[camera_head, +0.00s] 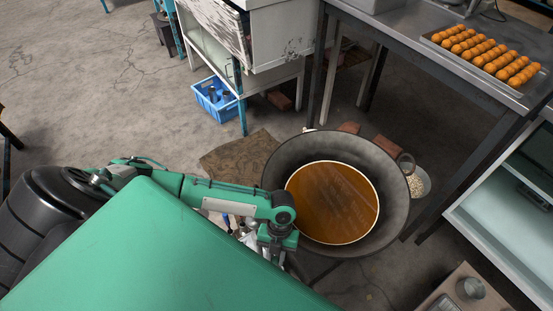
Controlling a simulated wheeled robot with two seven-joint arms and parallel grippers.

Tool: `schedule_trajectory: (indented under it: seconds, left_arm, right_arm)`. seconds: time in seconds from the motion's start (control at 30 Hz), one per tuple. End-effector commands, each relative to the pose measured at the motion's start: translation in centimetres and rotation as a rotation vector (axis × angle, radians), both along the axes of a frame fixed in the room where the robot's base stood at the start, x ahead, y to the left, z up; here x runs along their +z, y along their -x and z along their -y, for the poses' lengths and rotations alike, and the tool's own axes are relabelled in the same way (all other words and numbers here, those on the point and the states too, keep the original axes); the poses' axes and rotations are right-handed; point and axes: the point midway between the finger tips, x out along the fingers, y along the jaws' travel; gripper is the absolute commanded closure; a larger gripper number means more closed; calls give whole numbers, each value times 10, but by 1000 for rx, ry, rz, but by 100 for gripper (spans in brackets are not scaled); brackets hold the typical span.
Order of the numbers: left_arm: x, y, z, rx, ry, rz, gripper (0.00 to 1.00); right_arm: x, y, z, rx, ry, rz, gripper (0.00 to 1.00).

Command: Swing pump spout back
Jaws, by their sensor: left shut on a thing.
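A large dark wok (396,205) stands at the centre right with brown liquid (333,203) in it, ringed by a pale edge. My green left arm comes in from the left, and its wrist overlaps the wok's left rim in the picture. My left gripper (277,243) points down beside that rim. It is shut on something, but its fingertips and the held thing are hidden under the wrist. I cannot make out the pump spout for certain. Small silver and blue parts show left of the wrist, too small to identify. My right gripper is not in view.
A metal table (415,42) with a tray of orange balls (487,55) stands at the upper right. A blue crate (216,99) sits under a worn white cabinet (265,40). A bowl of pale pieces (420,184) is right of the wok. The floor at upper left is open.

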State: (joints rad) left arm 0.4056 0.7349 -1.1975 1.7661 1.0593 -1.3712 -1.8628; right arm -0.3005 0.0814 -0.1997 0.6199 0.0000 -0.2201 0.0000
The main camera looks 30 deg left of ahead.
Motion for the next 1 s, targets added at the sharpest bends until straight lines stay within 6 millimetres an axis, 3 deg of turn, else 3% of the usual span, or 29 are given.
schedule_trajectory:
  seconds: [0.17, 0.2, 0.3, 0.67, 0.77, 1.0]
  left_arm:
    - [0, 1, -1, -2, -3, -3, 100]
    - [0, 1, -1, -2, -3, -3, 73]
    - [0, 1, -1, -2, -3, -3, 56]
    - [4, -2, -1, 1, -1, 0, 56]
    - [14, -7, -3, 1, -1, 2, 56]
    - [63, -26, -11, 0, -1, 3, 56]
  right_arm:
    - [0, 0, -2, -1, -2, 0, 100]
    - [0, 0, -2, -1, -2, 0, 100]
    - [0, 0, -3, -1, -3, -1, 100]
    - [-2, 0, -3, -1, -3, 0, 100]
    - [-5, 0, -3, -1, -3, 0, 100]
    - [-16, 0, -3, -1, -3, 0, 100]
